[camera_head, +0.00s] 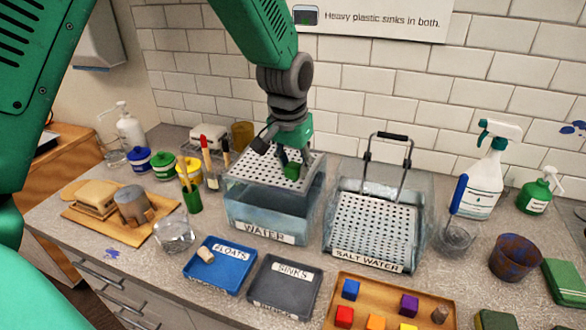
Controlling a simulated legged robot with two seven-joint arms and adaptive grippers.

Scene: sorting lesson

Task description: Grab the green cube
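My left gripper (284,160) reaches down from the top over the clear tank labelled WATER (270,213). A small green cube (292,172) is at its fingertips, and the gripper looks shut on it. The cube is just above the perforated metal tray (254,171) at the top of that tank. I cannot tell whether it touches the tray. The fingers partly hide the cube. My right gripper is not in view.
A SALT WATER tank (340,262) with a raised handle stands to the right. The blue FLOATS tray (234,275) and grey SINKS tray (268,293) lie in front. A wooden tray (378,287) holds several coloured cubes. Brushes, jars and a spray bottle (484,180) stand around.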

